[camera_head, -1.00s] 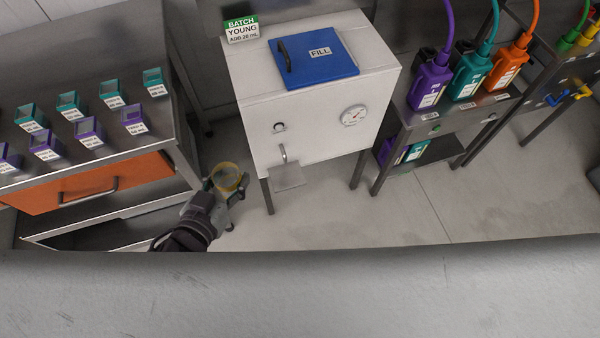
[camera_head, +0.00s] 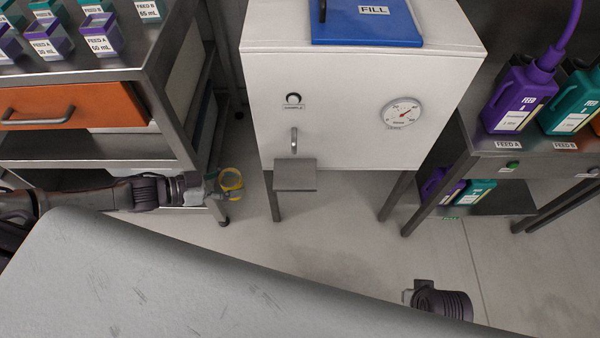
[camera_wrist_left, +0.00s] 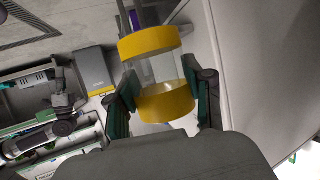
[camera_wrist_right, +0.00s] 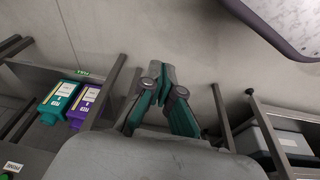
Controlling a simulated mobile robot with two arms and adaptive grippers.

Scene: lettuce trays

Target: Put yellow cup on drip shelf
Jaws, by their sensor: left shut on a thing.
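The yellow cup (camera_head: 231,178) is clear with yellow bands. My left gripper (camera_head: 221,187) is shut on it, left of the white tank's front. In the left wrist view the cup (camera_wrist_left: 166,103) sits between the two fingers, its yellow bands showing. The drip shelf (camera_head: 295,176) is a small grey plate on the tank's front, below the spout (camera_head: 294,141). The cup is apart from the shelf, to its left in the head view. My right gripper (camera_head: 409,293) is low at the right; in the right wrist view its empty fingers (camera_wrist_right: 163,78) meet at the tips.
The white tank (camera_head: 345,85) has a gauge (camera_head: 402,112) and a blue lid (camera_head: 368,22). A metal cart (camera_head: 165,52) with an orange drawer stands left, close to my left gripper. A bench (camera_head: 530,160) with feed bottles stands right. Floor between them is clear.

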